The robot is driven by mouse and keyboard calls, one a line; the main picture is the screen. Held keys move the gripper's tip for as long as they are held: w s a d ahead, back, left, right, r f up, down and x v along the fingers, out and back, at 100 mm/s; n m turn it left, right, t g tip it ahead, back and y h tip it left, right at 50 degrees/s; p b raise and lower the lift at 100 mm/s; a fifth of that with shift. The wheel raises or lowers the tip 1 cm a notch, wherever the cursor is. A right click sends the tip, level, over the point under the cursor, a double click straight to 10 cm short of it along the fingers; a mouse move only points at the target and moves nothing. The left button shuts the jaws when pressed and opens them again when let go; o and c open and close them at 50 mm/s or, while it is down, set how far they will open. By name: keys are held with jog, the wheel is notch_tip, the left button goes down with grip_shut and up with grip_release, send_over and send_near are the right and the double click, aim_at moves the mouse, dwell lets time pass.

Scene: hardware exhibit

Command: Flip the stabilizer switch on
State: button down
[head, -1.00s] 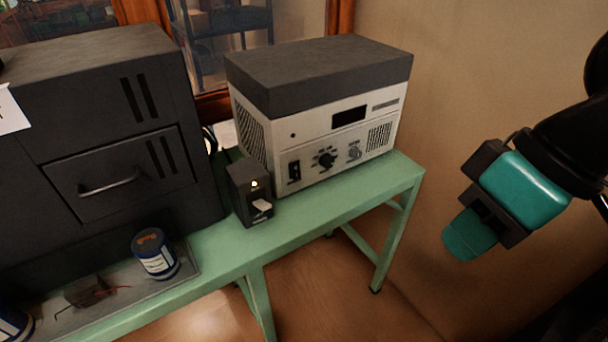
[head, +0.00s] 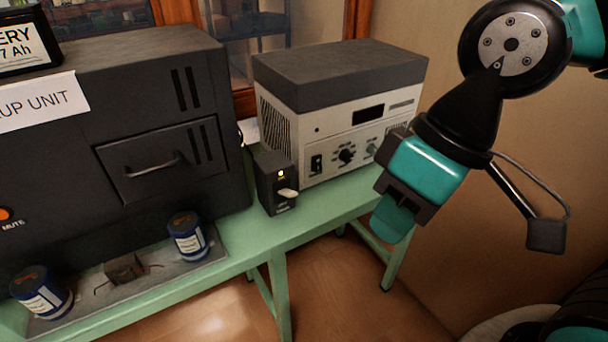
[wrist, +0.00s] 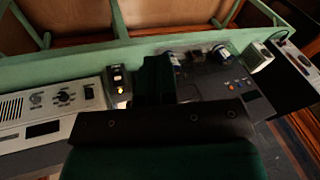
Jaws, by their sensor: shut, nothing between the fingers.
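A pale box with a dark grey lid (head: 340,100), which looks like the stabilizer, stands on the green table. Its front has a black rocker switch (head: 316,163), a dark knob (head: 346,155) and a dark display. The rocker's position is too small to read. A small black box (head: 272,185) with a lit yellow lamp and a pale lever (head: 287,193) stands beside it, at its front left. My gripper (head: 391,220) is shut and empty, right of and in front of the pale box, touching nothing. The wrist view shows the pale box (wrist: 50,118) upside down, left of the fingers (wrist: 155,75).
A large black cabinet (head: 130,130) with a drawer handle fills the left. Blue-and-white cans (head: 187,237) stand on a grey tray (head: 215,258) in front of it. The table's front edge (head: 240,262) is bare near the small black box. A wall is at the right.

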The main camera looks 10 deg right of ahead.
jog(key=w+a+f+n+t+y+b, duration=0.1)
jog(key=w+f+n+t+y+b, duration=0.2)
jog(key=w+f+n+t+b, duration=0.75)
jog(key=w+d+f+n+t+h+b, duration=0.1)
jog(key=w+d+f+n+b, duration=0.1)
jog(key=w+d+f, duration=0.3)
jog(key=w+d+f+n+t+h+b, duration=0.1)
jog(key=w+d+f, duration=0.4)
jog(key=w, duration=0.6)
jog(key=shift+n+t+h+b, duration=0.45)
jog(key=shift+n+b, duration=0.1)
jog(key=shift+b, duration=0.15)
